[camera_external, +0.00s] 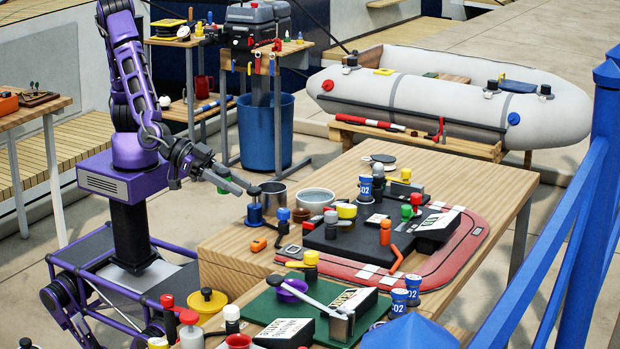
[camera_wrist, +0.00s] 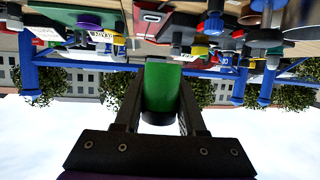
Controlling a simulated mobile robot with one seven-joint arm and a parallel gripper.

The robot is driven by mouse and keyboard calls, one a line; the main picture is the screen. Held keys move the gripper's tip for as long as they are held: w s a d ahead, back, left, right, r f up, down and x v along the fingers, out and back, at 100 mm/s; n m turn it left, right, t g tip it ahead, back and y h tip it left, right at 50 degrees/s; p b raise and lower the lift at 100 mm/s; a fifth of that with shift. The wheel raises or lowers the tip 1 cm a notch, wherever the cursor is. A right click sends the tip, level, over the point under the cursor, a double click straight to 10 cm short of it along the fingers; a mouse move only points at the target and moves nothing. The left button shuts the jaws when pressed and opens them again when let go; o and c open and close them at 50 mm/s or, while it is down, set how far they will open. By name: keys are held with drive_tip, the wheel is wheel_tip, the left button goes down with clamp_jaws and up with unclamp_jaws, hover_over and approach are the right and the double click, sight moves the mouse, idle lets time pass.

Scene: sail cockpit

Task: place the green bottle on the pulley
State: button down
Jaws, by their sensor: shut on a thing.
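I cannot pick out the pulley for certain among the small parts on the table.
Blue railing (camera_external: 575,215) stands at right. An inflatable boat (camera_external: 440,100) lies behind.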

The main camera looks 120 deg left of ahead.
wheel_tip(320, 180, up, 6)
drive_tip(key=w+a+n+y, duration=0.2)
drive_tip(key=w+a+y, duration=0.1)
drive_tip(key=w+a, duration=0.65)
drive_tip(key=n+g+y, duration=0.5)
drive_tip(key=n+y, duration=0.1)
drive_tip(key=n, duration=0.1)
hover_over(387, 157)
drive_tip(key=f, duration=0.2)
wheel_tip(387, 157, down, 13)
drive_tip(key=b, duration=0.3)
drive_tip(key=shift+r, duration=0.2)
